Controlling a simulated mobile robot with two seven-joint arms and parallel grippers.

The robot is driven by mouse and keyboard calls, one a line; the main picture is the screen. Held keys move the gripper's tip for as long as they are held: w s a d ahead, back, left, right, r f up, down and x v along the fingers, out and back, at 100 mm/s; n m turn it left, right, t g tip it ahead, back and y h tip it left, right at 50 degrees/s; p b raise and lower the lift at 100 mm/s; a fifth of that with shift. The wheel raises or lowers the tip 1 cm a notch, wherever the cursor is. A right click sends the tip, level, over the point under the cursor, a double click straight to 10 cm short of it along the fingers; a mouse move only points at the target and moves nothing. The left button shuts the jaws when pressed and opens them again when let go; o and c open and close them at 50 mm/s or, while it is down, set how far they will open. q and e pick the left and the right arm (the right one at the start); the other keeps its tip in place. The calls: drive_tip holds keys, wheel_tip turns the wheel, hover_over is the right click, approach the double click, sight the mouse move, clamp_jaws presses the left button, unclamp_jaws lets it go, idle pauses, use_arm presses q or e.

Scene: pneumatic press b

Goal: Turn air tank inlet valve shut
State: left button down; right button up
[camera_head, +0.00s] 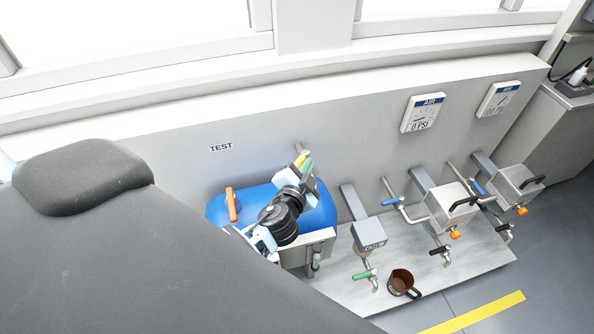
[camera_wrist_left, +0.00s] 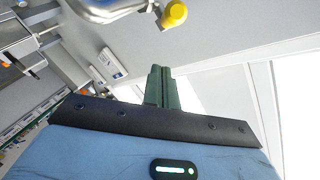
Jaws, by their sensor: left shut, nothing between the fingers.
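The blue air tank (camera_head: 322,212) lies against the grey wall, partly hidden behind my left arm. A yellow valve handle (camera_head: 299,160) shows above the tank near a pipe from the wall. A yellow knob on metal piping also shows at the top of the left wrist view (camera_wrist_left: 174,14). My left gripper (camera_head: 307,167) is at the yellow handle, overlapping it in the head view. Its green fingers are shut together and empty in the left wrist view (camera_wrist_left: 162,88). Whether they touch the handle cannot be told. My right gripper is not in view.
An orange handle (camera_head: 231,204) stands at the tank's left. Valves with blue handles (camera_head: 390,201) and a green handle (camera_head: 364,275) are to the right. A brown cup (camera_head: 402,283) stands on the shelf (camera_head: 345,292). Two AIR gauges (camera_head: 422,113) hang on the wall.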

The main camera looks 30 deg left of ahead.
sight(299, 162)
use_arm(q)
drive_tip(key=a+f, duration=0.1)
drive_tip(key=f, duration=0.1)
drive_tip(key=a, duration=0.1)
drive_tip(key=shift+s+a+f, duration=0.25)
drive_tip(key=shift+a+f, duration=0.05)
drive_tip(key=shift+f, duration=0.1)
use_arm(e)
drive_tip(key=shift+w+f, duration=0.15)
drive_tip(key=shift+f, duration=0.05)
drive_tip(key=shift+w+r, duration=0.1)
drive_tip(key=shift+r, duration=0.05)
use_arm(q)
drive_tip(key=shift+a, duration=0.1)
